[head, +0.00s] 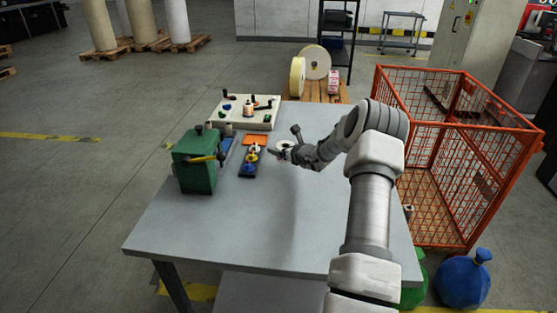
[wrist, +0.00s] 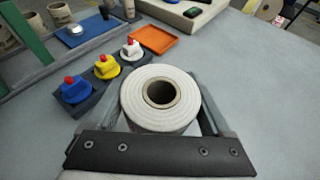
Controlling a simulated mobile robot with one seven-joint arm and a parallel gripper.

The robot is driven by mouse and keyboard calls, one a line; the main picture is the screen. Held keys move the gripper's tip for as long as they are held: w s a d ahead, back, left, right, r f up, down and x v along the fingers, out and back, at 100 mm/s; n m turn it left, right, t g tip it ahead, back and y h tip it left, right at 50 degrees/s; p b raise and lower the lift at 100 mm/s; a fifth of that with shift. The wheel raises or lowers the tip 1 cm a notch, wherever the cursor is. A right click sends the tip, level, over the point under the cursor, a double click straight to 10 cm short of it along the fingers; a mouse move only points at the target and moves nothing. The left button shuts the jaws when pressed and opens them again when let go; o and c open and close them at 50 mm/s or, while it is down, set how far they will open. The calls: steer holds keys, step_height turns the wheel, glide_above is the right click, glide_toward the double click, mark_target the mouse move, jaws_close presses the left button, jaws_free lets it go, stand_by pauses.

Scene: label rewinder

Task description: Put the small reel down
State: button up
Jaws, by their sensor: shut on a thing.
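The small reel (wrist: 133,104) is a white roll with a brown cardboard core, seen from above in the wrist view. My gripper (wrist: 160,118) is shut on it, with one grey finger at each side of the roll. In the head view the reel (head: 285,145) shows as a small white disc beside my gripper (head: 280,152), over the far part of the grey table (head: 230,230). The reel's core faces the wrist camera. Its underside is hidden, so I cannot tell whether it touches the table.
Left of the reel, a dark block (wrist: 92,98) holds blue, yellow and white knobs. Behind it lies an orange tray (wrist: 154,38). The near table is clear. A red mesh cage (head: 463,132) stands right.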

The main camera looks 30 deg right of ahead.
mark_target(278, 164)
steer(key=shift+w+a+f, duration=0.4)
steer(key=shift+w+a, duration=0.1)
steer(key=shift+w, duration=0.05)
steer(key=shift+f, duration=1.95)
steer(key=shift+f, duration=0.2)
steer(key=o, duration=1.3)
